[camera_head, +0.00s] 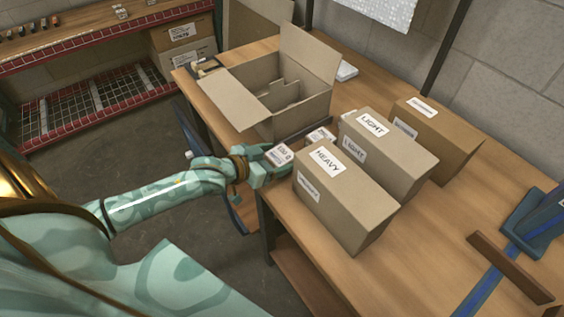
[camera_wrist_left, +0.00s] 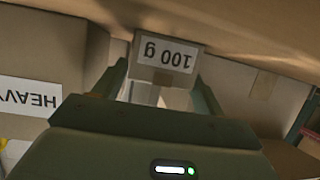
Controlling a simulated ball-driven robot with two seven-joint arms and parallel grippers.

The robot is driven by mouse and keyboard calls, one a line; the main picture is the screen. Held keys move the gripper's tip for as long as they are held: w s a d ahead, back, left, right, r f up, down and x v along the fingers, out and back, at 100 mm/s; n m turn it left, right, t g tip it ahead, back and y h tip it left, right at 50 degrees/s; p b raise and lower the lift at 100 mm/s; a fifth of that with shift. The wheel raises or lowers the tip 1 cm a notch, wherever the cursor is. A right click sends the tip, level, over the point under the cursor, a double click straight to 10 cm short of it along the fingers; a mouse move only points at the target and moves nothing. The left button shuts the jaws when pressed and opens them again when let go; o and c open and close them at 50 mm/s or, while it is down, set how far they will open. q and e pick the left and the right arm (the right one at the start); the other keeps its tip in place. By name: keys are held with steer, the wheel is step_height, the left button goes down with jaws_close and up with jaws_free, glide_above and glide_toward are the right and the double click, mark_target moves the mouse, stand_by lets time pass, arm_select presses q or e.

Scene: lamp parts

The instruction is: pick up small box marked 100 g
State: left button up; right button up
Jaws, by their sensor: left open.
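The small box marked 100 g (camera_wrist_left: 165,62) shows upside down in the left wrist view, between the two fingers of my left gripper (camera_wrist_left: 160,78). The fingers stand on either side of it; I cannot tell whether they touch it. In the head view a small box with a white label (camera_head: 279,154) sits at the table's edge, right at the fingertips of my left gripper (camera_head: 272,163), which is open. The fingers hide part of it. My right gripper is not in view.
A box marked HEAVY (camera_head: 345,205) stands close to the right of my left gripper. Boxes marked LIGHT (camera_head: 395,155) and another carton (camera_head: 440,130) stand behind it. An open carton (camera_head: 255,95) is at the back left. Another small labelled box (camera_head: 320,134) lies between them.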

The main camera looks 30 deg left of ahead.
arm_select(q)
steer(key=shift+w+d+f, duration=0.1)
steer(key=shift+w+f, duration=0.05)
steer(key=shift+w, duration=0.1)
steer(key=c, duration=0.8)
steer(key=shift+r, duration=0.25)
